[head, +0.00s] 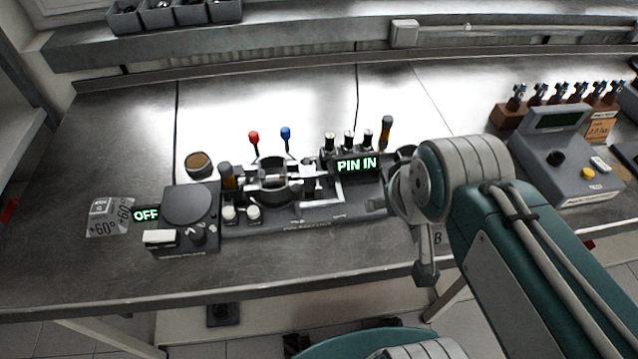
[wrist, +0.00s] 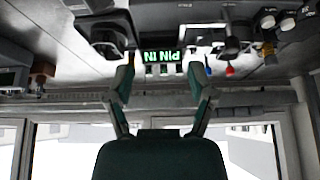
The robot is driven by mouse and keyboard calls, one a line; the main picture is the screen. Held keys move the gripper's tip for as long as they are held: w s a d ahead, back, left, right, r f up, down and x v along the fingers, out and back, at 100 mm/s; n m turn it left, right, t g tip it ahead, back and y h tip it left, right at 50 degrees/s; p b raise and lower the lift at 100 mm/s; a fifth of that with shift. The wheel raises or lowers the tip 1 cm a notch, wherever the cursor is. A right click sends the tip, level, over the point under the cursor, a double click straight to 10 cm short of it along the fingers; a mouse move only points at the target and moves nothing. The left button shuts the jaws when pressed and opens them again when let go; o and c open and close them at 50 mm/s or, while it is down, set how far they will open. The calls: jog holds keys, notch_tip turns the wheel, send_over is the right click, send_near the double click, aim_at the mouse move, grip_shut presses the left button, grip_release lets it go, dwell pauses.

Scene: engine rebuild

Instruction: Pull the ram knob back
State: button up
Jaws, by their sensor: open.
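The dark fixture (head: 310,212) stands on the bench, with a red-tipped lever (head: 254,137), a blue-tipped lever (head: 286,132) and a lit PIN IN display (head: 357,165). No part is labelled as the ram knob, so I cannot tell which one it is. A dark rounded part (head: 405,153) right of the display is partly hidden by my arm; a dark part also shows at upper left in the wrist view (wrist: 110,32). My gripper (wrist: 163,92) is open and empty, its fingers apart below the upside-down display. In the head view my arm hides much of it, at the fixture's right end.
A dial box (head: 188,207) with an OFF display (head: 146,215) stands left of the fixture. A grey console (head: 566,160) and a brown rack (head: 510,115) of several tools stand at the right. Small bins (head: 175,12) sit on the back ledge. The bench's front left is clear.

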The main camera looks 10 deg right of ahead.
dwell(0.6)
jog(key=m+g, duration=0.6)
jog(key=m, duration=0.3)
send_near(296, 187)
jog(key=f, duration=1)
jog(key=shift+s+a+f, duration=0.1)
jog(key=shift+s+f, duration=0.1)
jog(key=shift+f, duration=0.1)
grip_shut()
